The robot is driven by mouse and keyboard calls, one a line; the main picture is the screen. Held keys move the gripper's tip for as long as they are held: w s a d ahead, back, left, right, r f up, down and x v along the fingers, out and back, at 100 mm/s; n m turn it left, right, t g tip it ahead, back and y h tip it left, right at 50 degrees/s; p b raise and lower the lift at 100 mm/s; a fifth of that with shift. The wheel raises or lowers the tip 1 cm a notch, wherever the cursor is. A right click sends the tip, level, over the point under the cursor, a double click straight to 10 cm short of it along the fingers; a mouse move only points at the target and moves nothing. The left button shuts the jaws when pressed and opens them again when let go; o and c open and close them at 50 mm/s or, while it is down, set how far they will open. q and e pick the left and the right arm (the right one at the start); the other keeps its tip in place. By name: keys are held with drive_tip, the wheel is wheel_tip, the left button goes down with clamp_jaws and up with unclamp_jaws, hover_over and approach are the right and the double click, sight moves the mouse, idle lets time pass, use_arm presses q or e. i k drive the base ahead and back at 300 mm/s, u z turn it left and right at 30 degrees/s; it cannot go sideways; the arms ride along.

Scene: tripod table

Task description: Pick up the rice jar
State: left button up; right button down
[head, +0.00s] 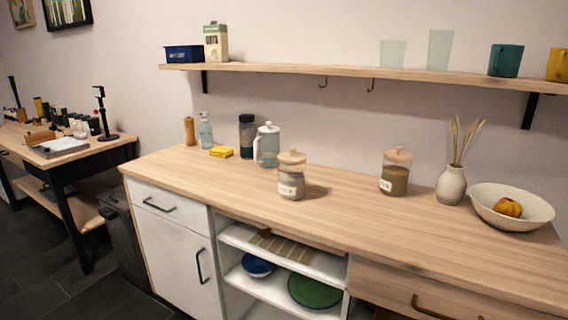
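Two glass jars with wooden lids stand upright on the wooden counter (350,231) in the head view. The nearer jar (291,178), left of the counter's middle, has pale, whitish contents and a small white label, and looks like the rice jar. The other jar (394,172) stands farther right and back, with brown contents and a small label. The label writing is too small to read. Neither of my grippers shows in this view. Nothing touches or covers the jars.
Left of the pale jar stand a glass pitcher (266,146), a dark canister (247,136), a bottle (206,131) and a yellow cloth (221,152). Right are a vase (451,186) and a bowl (487,208). A wall shelf (340,76) hangs above. The counter front is clear.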

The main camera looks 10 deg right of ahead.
sight(292, 178)
drive_tip(key=i, duration=1.3)
drive_tip(key=z, duration=0.6)
